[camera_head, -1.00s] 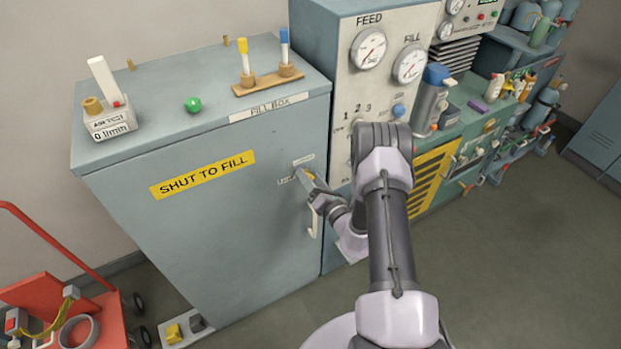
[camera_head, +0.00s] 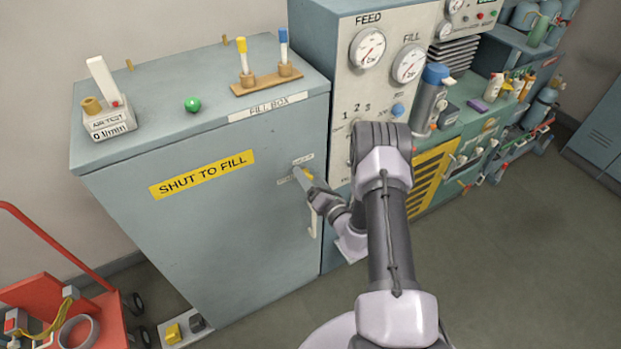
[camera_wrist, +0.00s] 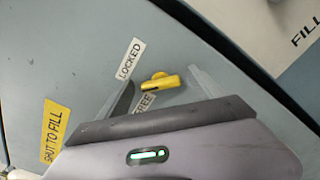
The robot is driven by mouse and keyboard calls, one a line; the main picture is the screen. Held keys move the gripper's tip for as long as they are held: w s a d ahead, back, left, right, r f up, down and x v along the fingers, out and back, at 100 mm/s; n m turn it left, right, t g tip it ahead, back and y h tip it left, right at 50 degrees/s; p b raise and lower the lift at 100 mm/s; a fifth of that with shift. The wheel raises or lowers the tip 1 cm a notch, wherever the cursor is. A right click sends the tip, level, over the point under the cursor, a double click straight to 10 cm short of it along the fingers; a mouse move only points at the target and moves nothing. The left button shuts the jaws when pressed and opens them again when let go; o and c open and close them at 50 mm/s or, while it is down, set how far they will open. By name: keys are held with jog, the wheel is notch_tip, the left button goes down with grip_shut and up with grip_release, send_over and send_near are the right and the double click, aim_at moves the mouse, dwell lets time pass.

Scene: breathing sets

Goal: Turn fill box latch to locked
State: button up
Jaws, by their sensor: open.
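The fill box (camera_head: 225,232) is a grey-blue cabinet with a "SHUT TO FILL" label on its front. Its yellow latch (camera_wrist: 160,82) shows in the wrist view, with its handle pointing toward the FREE label (camera_wrist: 145,102). The LOCKED label (camera_wrist: 130,60) is further up the door. In the wrist view my gripper (camera_wrist: 160,95) is open, with one finger on each side of the latch. Contact cannot be told.
A pale door handle (camera_head: 313,222) hangs just below the latch, partly behind my arm. The gauge panel (camera_head: 385,75) stands right beside the box. An air test meter (camera_head: 110,122), a green ball (camera_head: 193,104) and a tube rack (camera_head: 268,80) sit on top. A red cart (camera_head: 70,310) is at lower left.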

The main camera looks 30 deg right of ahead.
jog(key=s+p, duration=0.1)
jog(key=s, duration=1.6)
jog(key=shift+s+d, duration=0.25)
